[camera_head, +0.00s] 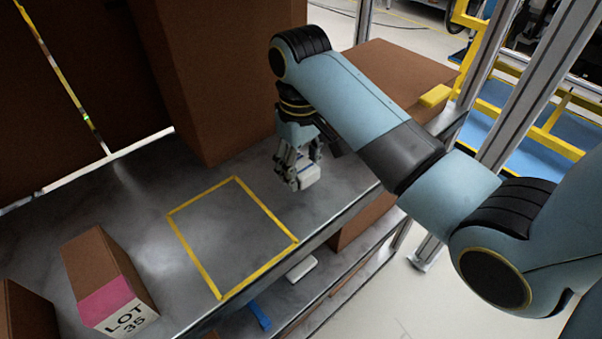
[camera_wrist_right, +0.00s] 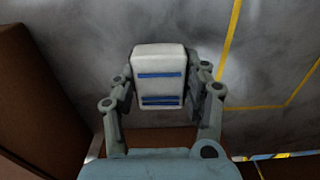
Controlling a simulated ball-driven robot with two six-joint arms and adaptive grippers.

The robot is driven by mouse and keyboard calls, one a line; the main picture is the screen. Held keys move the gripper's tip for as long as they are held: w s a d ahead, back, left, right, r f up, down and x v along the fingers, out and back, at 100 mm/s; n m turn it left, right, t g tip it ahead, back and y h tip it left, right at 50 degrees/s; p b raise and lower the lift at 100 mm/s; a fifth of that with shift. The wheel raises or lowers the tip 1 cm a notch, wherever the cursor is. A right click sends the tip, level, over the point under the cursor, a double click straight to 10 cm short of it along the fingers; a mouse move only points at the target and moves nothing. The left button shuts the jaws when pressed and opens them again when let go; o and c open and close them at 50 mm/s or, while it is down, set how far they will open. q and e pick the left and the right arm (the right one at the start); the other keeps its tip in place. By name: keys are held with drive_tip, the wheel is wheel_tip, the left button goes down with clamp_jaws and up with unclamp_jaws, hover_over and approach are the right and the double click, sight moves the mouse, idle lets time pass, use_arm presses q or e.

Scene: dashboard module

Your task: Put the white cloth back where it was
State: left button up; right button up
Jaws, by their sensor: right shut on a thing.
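My right gripper (camera_head: 298,170) is shut on a white block-like thing with blue stripes (camera_head: 308,176), which looks like the folded white cloth. In the right wrist view the cloth (camera_wrist_right: 158,78) sits between the two fingers of the gripper (camera_wrist_right: 160,88), its striped face toward the camera. It is over the grey metal shelf top (camera_head: 345,180), right of the yellow-taped square (camera_head: 268,213). I cannot tell whether it touches the surface. The taped square is empty. My left gripper is out of view.
A box marked LOT 35 (camera_head: 105,275) stands left of the square. A tall brown carton (camera_head: 215,75) rises behind, close to my right gripper. Another carton (camera_head: 400,75) is at the back right. A white item (camera_head: 302,268) and a blue item (camera_head: 260,315) lie on the lower shelf.

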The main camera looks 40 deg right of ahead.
sight(301, 177)
wheel_tip(301, 177, down, 2)
drive_tip(key=shift+f, duration=0.2)
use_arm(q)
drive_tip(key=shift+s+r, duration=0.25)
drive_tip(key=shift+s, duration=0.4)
use_arm(e)
drive_tip(key=shift+f, duration=0.2)
drive_tip(key=o, duration=1.2)
drive_tip(key=shift+f, duration=0.1)
